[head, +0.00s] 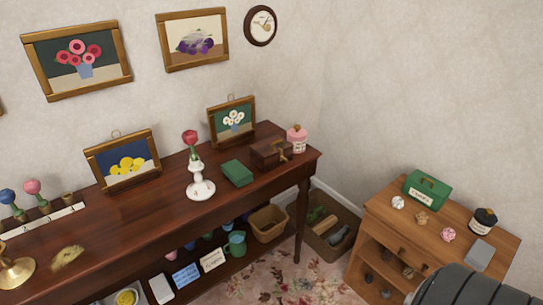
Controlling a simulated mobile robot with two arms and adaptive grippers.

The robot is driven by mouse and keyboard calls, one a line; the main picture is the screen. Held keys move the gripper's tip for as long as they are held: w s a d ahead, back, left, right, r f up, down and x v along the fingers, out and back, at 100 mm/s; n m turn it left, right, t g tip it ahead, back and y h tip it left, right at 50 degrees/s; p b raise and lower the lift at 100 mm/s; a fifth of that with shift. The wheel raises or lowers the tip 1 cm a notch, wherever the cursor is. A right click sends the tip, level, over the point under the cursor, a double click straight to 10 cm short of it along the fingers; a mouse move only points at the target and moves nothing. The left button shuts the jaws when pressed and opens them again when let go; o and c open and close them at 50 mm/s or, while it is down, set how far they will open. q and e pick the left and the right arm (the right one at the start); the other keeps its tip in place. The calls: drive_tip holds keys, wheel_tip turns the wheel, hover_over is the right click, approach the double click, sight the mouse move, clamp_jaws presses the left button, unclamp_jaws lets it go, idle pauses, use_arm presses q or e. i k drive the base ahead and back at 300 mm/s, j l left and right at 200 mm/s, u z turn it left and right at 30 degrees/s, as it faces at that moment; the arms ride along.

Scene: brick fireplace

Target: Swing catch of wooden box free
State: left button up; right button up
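A small dark brown wooden box (266,154) sits near the right end of the long dark table, against the wall side. A lighter tan piece, which looks like its catch (285,151), shows at its right front. The lid looks closed, but the box is too small in view to tell how the catch sits. Neither of my grippers shows in the head view.
The long table (130,232) also holds a green box (236,173), a white vase (200,188) with a red flower, and a pink-topped jar (297,139) close behind the wooden box. A small cabinet (386,212) stands right. Floral carpet (290,278) lies between.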

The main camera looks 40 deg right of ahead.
sight(282, 158)
drive_tip(key=z, duration=1.3)
